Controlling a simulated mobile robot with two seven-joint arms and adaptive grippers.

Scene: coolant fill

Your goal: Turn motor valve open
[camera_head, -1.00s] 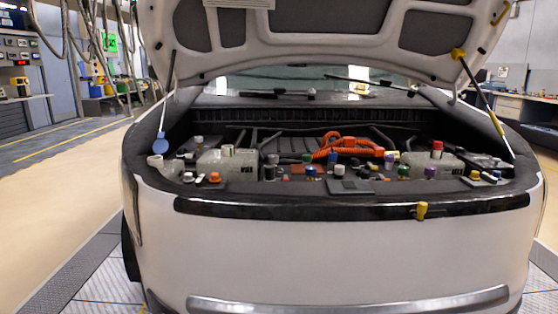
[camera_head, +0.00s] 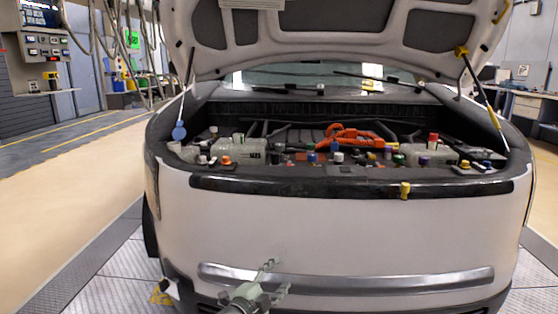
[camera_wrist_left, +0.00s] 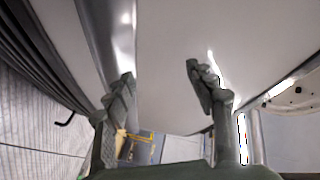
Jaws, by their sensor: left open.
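A white car stands in front of me with its hood raised, and its engine bay (camera_head: 300,125) is open. Several small coloured caps and knobs sit along the front of the bay, among them orange, blue, green, red and purple ones. I cannot tell which of them is the motor valve. My left gripper (camera_head: 272,279) is low in front of the car's bumper, well below the bay. In the left wrist view my left gripper (camera_wrist_left: 160,85) has its fingers apart with nothing between them, close to the pale car body (camera_wrist_left: 175,40). My right gripper is not in view.
The raised hood (camera_head: 330,40) hangs over the bay, held by a yellow-ended strut (camera_head: 484,95) at the right. Floor at the left is clear.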

